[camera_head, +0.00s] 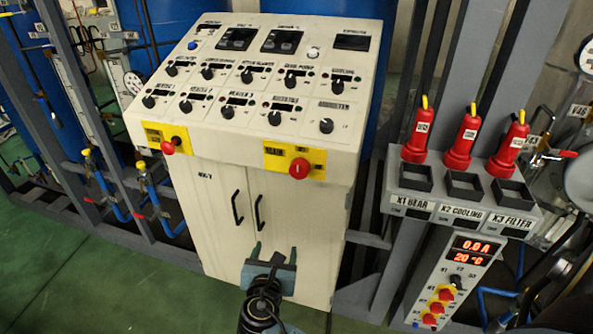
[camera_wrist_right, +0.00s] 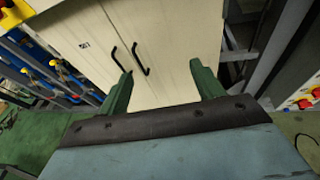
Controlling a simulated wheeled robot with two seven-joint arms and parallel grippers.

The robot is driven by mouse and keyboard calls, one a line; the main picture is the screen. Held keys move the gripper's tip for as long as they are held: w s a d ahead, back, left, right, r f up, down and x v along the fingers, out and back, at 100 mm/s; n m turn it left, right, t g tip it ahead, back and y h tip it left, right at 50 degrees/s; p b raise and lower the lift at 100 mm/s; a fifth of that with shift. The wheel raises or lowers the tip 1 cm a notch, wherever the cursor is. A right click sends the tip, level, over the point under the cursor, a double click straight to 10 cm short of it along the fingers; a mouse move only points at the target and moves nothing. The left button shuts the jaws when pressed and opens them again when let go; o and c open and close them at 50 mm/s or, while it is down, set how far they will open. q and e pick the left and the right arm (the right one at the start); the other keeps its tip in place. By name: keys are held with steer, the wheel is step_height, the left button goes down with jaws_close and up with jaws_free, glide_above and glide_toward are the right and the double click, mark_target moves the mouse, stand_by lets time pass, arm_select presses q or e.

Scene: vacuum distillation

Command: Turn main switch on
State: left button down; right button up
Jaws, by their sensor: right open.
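The cream control cabinet (camera_head: 215,185) stands in the middle of the head view, with a sloped panel on top. Two yellow plates with red controls sit on its front edge: a red knob on the left plate (camera_head: 168,147) and a round red knob on the right plate (camera_head: 299,168). My right gripper (camera_head: 275,252) is open and empty, in front of the lower cabinet doors and below both knobs. It also shows in the right wrist view (camera_wrist_right: 160,76). My left gripper is not in view.
The panel carries several black knobs and small displays. Black door handles (camera_head: 238,207) are left of my gripper. On the right, a grey rack (camera_head: 400,205) holds red plugs (camera_head: 462,140) above a readout box (camera_head: 455,270). Blue pipes (camera_head: 105,190) stand left. Green floor (camera_head: 100,270) is open.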

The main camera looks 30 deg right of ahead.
mark_target(298, 172)
step_height(298, 172, up, 13)
steer(key=d+n+h, duration=0.1)
steer(key=d+h, duration=0.1)
steer(key=h, duration=0.2)
steer(key=shift+t, duration=0.3)
steer(key=x, duration=0.6)
steer(key=p+x, duration=0.1)
steer(key=x, duration=0.6)
steer(key=shift+w+d+f, duration=0.15)
steer(key=shift+f, duration=0.1)
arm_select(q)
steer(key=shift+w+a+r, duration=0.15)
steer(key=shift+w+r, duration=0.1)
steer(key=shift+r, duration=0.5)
arm_select(e)
steer(key=c, duration=1)
